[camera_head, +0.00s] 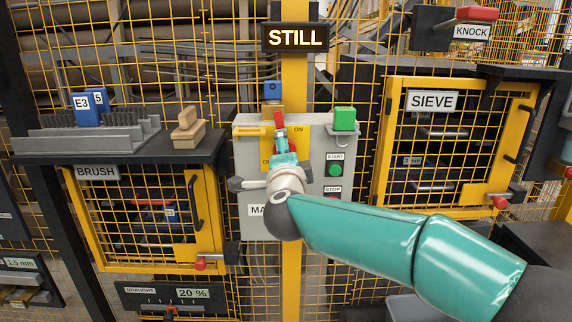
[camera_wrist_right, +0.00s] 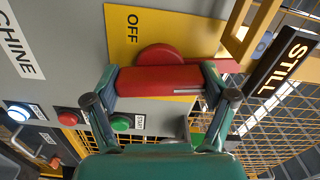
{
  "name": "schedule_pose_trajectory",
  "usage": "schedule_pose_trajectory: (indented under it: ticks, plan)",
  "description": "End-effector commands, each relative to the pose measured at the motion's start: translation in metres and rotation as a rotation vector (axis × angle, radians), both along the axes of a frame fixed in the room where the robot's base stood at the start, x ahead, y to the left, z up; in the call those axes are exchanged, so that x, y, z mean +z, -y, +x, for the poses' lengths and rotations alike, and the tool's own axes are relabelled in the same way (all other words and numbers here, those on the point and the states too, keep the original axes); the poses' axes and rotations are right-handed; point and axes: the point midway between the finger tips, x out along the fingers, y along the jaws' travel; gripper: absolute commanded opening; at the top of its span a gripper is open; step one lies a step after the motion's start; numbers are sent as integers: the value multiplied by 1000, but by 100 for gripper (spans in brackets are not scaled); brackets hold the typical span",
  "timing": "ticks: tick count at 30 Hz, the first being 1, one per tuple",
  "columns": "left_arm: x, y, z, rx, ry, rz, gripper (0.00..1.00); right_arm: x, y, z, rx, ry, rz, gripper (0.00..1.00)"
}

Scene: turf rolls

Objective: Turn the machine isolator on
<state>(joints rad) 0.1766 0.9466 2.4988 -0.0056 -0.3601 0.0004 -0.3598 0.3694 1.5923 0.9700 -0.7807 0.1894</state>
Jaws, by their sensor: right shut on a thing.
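The machine isolator is a red handle (camera_head: 279,121) on a yellow plate (camera_head: 302,146) fixed to a grey control box (camera_head: 245,185). In the head view the handle stands close to upright, and ON is printed to the right of it. In the right wrist view the red handle (camera_wrist_right: 160,82) lies across the jaws, with its round red hub behind it and OFF on the yellow plate (camera_wrist_right: 130,45). My right gripper (camera_head: 283,150) is shut on the handle, its fingers (camera_wrist_right: 163,88) at both ends of it. My arm hides part of the plate and box. My left gripper is out of view.
A blue padlock-like piece (camera_head: 272,90) sits above the handle. A green block (camera_head: 344,118) is on the box's top right, above a green START button (camera_head: 334,171). A lit STILL sign (camera_head: 295,38) hangs above. BRUSH (camera_head: 97,172) and SIEVE (camera_head: 433,101) cages flank the box.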

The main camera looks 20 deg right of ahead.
Motion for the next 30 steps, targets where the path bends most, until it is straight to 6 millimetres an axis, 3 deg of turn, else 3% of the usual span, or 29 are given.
schedule_pose_trajectory:
  ticks: [9,26,27,30]
  plan:
    - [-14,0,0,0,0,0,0,-6,2,0,-7,36,149,48]
    - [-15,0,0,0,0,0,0,-7,2,0,-9,42,185,48]
    - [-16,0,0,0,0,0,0,-7,2,0,-9,42,185,86]
    - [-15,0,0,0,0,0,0,-7,2,0,-7,41,184,100]
